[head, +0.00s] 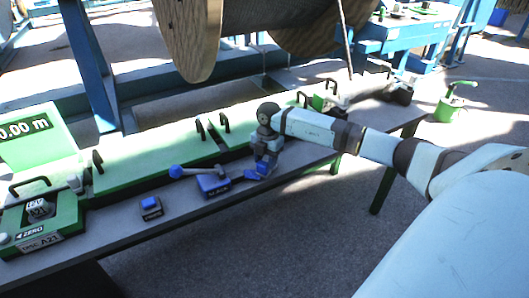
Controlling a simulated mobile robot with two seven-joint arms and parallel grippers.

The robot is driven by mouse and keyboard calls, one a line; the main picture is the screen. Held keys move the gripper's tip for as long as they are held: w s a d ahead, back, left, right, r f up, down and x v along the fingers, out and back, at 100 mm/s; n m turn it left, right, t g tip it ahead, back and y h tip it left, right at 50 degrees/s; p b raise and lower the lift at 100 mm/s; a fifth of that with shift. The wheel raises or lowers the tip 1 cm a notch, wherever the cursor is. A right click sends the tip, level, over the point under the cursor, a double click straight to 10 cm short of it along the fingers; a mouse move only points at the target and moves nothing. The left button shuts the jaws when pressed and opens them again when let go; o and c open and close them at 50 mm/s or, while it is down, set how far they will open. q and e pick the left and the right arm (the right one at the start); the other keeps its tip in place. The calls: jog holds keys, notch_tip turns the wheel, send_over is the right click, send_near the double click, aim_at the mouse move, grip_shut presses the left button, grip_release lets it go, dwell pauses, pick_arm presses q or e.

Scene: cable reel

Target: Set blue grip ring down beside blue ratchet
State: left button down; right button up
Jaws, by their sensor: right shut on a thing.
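My right gripper (262,168) points down over the bench, its arm coming in from the right. It is shut on the blue grip ring (264,167), a small blue piece low between the fingers, partly hidden by them. Whether the ring touches the bench top is too small to tell. Just left of it is the blue ratchet (213,186), a blue block with a dark front, lying on the bench near its front edge. A grey bar with a round blue knob (175,171) lies behind it. My left gripper is not in view.
The grey bench (110,230) carries green lidded cases (150,158) with black handles along its back. A small blue-and-black block (151,207) and a green device (40,225) with a label are to the left. A big wooden reel (187,35) stands behind.

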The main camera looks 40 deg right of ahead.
jog(key=o, duration=1.1)
jog(key=shift+o, duration=0.2)
notch_tip(320, 180, up, 14)
jog(key=d, duration=0.1)
jog(key=shift+w+d+p, duration=0.15)
jog(key=shift+d+p, duration=0.05)
jog(key=shift+p, duration=0.1)
jog(key=shift+f, duration=0.1)
